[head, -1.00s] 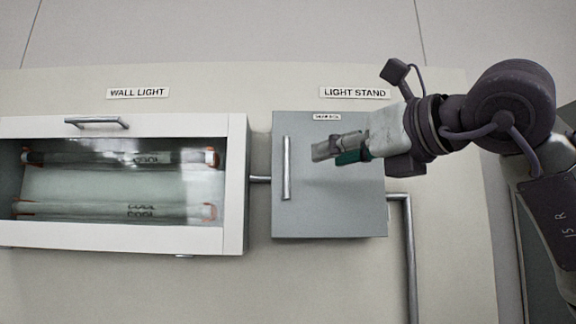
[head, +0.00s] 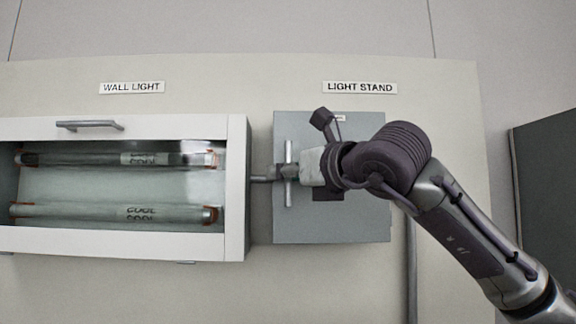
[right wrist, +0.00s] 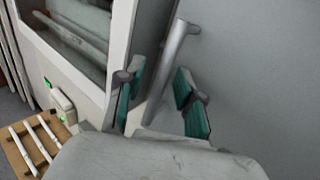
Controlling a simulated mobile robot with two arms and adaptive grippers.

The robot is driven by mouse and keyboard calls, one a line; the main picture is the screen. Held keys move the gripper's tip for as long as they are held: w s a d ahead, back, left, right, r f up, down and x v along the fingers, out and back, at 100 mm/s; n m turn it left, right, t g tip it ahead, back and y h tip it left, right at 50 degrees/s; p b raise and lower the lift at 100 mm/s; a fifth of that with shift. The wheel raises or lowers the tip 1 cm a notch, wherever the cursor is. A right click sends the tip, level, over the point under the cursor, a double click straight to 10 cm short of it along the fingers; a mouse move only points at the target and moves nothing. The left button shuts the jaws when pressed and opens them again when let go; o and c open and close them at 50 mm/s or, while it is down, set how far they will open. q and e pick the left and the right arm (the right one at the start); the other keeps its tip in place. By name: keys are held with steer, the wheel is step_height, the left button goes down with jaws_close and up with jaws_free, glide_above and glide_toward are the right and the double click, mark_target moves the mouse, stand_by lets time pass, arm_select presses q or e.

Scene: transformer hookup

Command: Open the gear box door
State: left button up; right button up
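The grey gear box (head: 345,226) hangs on the wall panel below the "LIGHT STAND" label, its door closed. A vertical metal bar handle (head: 289,152) is on the door's left side. My right gripper (head: 282,172) reaches across the door from the right, its fingers at mid-height of the handle. In the right wrist view, the handle (right wrist: 174,48) stands between the two green-padded fingers of the gripper (right wrist: 160,82). The fingers look apart, with gaps on both sides of the bar. My left gripper is not in view.
A wall light case (head: 236,190) with a clear front, tubes and a top handle stands close left of the gear box. A pipe (head: 411,270) runs down below the box. A wooden rack (right wrist: 22,152) with white tubes shows lower left.

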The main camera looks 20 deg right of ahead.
steer(key=shift+c, duration=0.2)
jaws_close()
stand_by(0.3)
